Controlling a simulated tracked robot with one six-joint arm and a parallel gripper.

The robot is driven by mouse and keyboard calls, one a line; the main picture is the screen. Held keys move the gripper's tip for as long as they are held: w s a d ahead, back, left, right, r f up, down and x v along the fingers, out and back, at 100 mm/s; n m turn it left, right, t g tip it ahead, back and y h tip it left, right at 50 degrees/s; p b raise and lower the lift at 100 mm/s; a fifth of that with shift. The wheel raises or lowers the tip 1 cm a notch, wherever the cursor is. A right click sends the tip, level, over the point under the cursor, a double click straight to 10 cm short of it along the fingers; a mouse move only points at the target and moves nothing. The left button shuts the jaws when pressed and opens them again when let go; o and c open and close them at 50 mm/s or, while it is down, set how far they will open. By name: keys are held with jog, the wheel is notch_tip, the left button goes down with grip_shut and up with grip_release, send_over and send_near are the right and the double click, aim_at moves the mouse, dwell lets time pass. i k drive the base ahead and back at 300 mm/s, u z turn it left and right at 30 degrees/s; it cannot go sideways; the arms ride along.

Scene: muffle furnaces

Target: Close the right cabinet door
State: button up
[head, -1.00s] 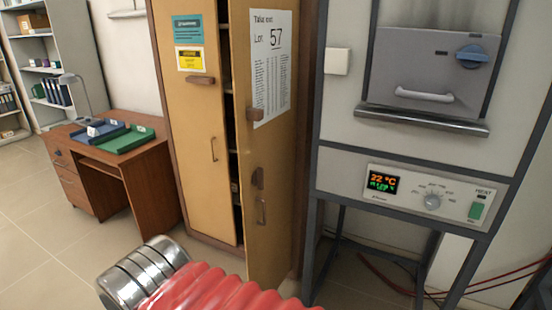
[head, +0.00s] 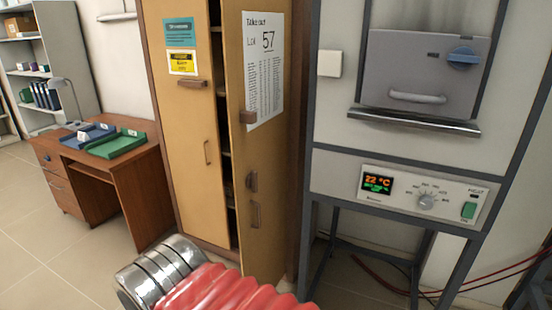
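The right cabinet door (head: 268,175) is yellow-brown and stands ajar, swung out toward me, with a dark gap between it and the left door. The left cabinet door (head: 193,130) looks shut and carries a teal and a yellow label. Shelves show dimly in the gap. My red ribbed arm cover and a metal cuff fill the bottom of the picture. My gripper is not in view.
A muffle furnace (head: 422,75) on a dark metal stand is close right of the cabinet; its panel (head: 424,195) reads 22 °C. A wooden desk (head: 105,180) with blue and green trays is at left. Red cables (head: 375,272) lie on the floor at right.

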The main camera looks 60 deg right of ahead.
aim_at(257, 33)
jog(key=z, duration=1.65)
jog(key=i, duration=1)
jog(key=u, duration=0.5)
jog(key=k, duration=1.35)
jog(key=u, duration=0.6)
